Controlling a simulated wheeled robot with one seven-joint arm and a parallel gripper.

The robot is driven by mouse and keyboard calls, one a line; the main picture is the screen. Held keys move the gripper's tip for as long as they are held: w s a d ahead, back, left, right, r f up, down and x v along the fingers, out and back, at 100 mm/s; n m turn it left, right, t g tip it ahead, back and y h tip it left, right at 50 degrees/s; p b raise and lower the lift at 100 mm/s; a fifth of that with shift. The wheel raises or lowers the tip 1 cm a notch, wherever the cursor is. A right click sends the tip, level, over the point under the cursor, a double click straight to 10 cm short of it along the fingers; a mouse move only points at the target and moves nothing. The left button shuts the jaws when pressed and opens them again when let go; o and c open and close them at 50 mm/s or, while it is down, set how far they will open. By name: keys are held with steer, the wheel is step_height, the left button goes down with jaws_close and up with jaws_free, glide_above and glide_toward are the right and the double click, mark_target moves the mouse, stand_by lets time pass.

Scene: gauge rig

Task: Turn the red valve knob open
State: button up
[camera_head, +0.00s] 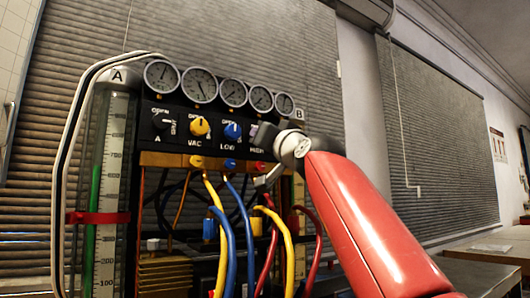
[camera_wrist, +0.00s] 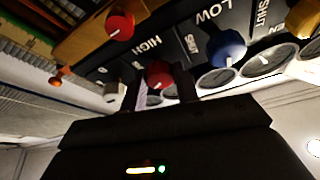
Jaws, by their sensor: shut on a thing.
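The red valve knob (camera_wrist: 159,73) shows in the wrist view beside the HIGH label on the black panel (camera_wrist: 187,42). A small pale mark is on the knob's lower edge. My gripper (camera_wrist: 160,80) has one finger on each side of the knob and is shut on it. In the head view my gripper (camera_head: 266,136) is at the right end of the panel's knob row.
A blue LOW knob (camera_head: 233,131) and a yellow VAC knob (camera_head: 199,126) sit left of my gripper. Several gauges (camera_head: 234,92) line the top. Hoses (camera_head: 288,245) hang below. A glass cylinder (camera_head: 108,190) stands at left. A second red round part (camera_wrist: 120,26) is near the knob.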

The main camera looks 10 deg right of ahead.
steer(key=shift+w+d+r+n+g+y+p, duration=0.1)
steer(key=shift+n+g+y+p, duration=0.2)
steer(key=shift+n+g+y, duration=1.5)
steer(key=shift+s+d+f+n+t+y+p, duration=0.1)
steer(key=shift+n+t+y+p, duration=0.35)
steer(key=shift+n, duration=3.1)
steer(key=shift+w+d+r+n+g+y+p, duration=0.15)
steer(key=shift+n+g+y, duration=0.5)
steer(key=shift+n+y, duration=1.4)
steer(key=shift+n+g+h+p, duration=0.4)
steer(key=shift+n, duration=1.2)
steer(key=o, duration=1)
steer(key=shift+c, duration=0.2)
